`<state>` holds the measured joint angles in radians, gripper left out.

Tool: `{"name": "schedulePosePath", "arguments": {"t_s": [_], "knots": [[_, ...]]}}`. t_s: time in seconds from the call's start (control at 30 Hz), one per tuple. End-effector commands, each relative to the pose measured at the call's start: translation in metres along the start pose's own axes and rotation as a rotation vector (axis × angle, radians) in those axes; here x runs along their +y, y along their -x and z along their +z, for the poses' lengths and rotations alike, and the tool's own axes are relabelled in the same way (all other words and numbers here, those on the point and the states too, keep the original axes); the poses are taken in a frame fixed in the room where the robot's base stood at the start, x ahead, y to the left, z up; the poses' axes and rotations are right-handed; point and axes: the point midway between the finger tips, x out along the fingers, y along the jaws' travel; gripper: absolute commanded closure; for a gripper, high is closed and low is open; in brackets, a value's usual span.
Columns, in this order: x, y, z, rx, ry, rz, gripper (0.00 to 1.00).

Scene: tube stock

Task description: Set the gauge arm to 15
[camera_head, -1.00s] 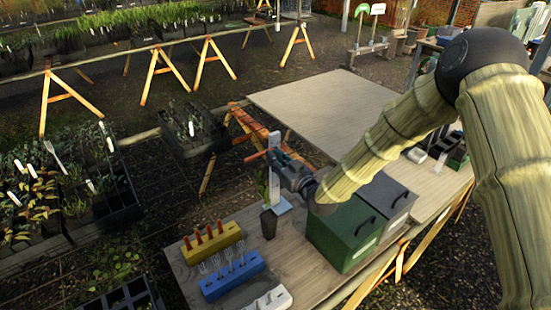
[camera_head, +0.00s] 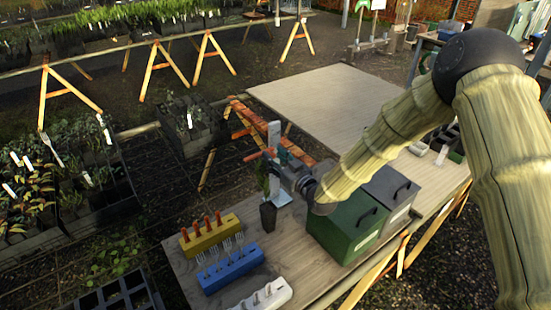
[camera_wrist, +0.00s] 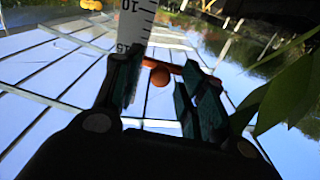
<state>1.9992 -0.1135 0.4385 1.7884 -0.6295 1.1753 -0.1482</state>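The gauge is a pale upright post (camera_head: 274,134) on a flat base plate (camera_head: 283,198) at the table's far edge. Its scale (camera_wrist: 137,22) shows 10 and 15 in the wrist view, upside down, with 15 lower in the picture. The orange gauge arm (camera_head: 253,156) sticks out left of the post. In the wrist view its round orange knob (camera_wrist: 160,77) shows just below the 15 label. My gripper (camera_head: 284,165) is at the post; its dark fingers (camera_wrist: 156,95) are apart, with the knob seen between them. Finger contact with the arm is unclear.
A dark pot with a plant (camera_head: 268,214) stands close left of the gauge. A green box (camera_head: 345,228) and a grey box (camera_head: 392,190) stand under my arm. Yellow (camera_head: 210,236), blue (camera_head: 231,268) and white (camera_head: 266,297) holders line the front left. Leaves (camera_wrist: 285,100) hang at right in the wrist view.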

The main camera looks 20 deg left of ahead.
Motion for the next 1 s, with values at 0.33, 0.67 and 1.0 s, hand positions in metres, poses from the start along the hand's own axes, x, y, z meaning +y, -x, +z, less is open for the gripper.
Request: {"name": "schedulePosePath", "arguments": {"t_s": [0.33,0.67,1.0], "knots": [[0.001,0.016,0.000,-0.001,-0.001,0.001,0.59],[0.001,0.076,0.000,-0.001,-0.002,0.001,0.59],[0.001,0.116,0.000,0.000,-0.001,0.001,0.59]]}}
